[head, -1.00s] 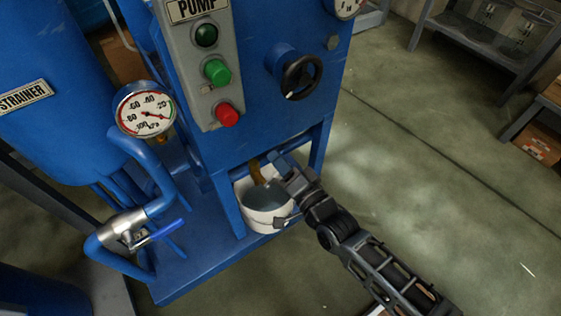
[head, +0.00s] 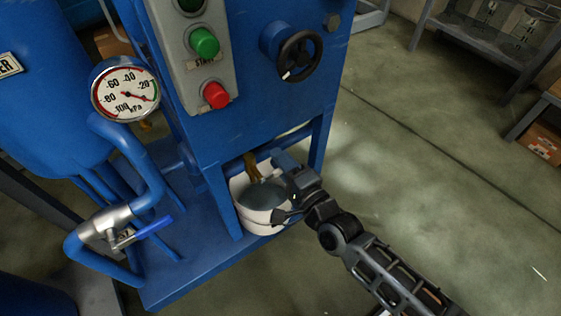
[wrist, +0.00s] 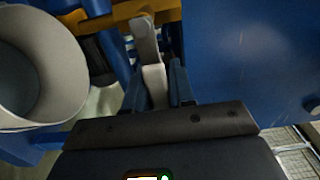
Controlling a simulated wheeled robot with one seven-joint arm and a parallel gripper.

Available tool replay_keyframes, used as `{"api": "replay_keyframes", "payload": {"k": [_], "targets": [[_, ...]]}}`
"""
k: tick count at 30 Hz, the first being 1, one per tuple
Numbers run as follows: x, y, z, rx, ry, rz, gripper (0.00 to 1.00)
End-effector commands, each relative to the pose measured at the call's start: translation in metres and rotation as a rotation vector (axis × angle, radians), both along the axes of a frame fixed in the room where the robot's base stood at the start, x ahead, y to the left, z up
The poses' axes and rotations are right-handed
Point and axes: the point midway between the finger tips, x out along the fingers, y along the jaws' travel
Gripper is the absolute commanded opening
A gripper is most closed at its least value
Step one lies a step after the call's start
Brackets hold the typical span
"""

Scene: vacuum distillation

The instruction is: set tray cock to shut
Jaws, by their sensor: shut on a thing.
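The tray cock is a brass-coloured fitting (head: 252,168) under the blue pump cabinet, above a white bucket. In the wrist view its yellow body (wrist: 115,14) runs across the top, and a pale grey lever (wrist: 152,72) points from it towards me. My gripper (head: 280,163) reaches in under the cabinet from the right. In the wrist view its two blue fingers (wrist: 156,90) are shut on the lever, one on each side. The join of lever and cock is partly visible; the head view hides the lever behind my gripper.
The white bucket (head: 262,212) stands on the blue base plate, close left of my gripper in the wrist view (wrist: 38,112). A cabinet leg (head: 318,142) is just right of it. A blue-handled valve (head: 130,232) and gauge (head: 125,90) are left. Open floor (head: 420,190) lies right.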

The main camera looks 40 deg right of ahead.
Motion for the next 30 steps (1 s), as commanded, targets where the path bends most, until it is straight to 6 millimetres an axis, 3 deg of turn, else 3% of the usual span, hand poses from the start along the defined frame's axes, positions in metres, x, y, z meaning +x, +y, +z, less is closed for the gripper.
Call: {"api": "replay_keyframes", "payload": {"k": [9,10,16,24,30], "targets": [[-0.001,-0.001,-0.003,0.008,0.006,-0.001,0.0],[-0.001,-0.001,-0.003,0.008,0.007,-0.001,0.27],[-0.001,0.0,-0.002,0.006,0.005,-0.001,0.45],[-0.003,0.0,-0.001,0.005,0.003,0.0,0.45],[-0.029,-0.001,0.0,0.004,0.006,-0.001,0.45]]}}
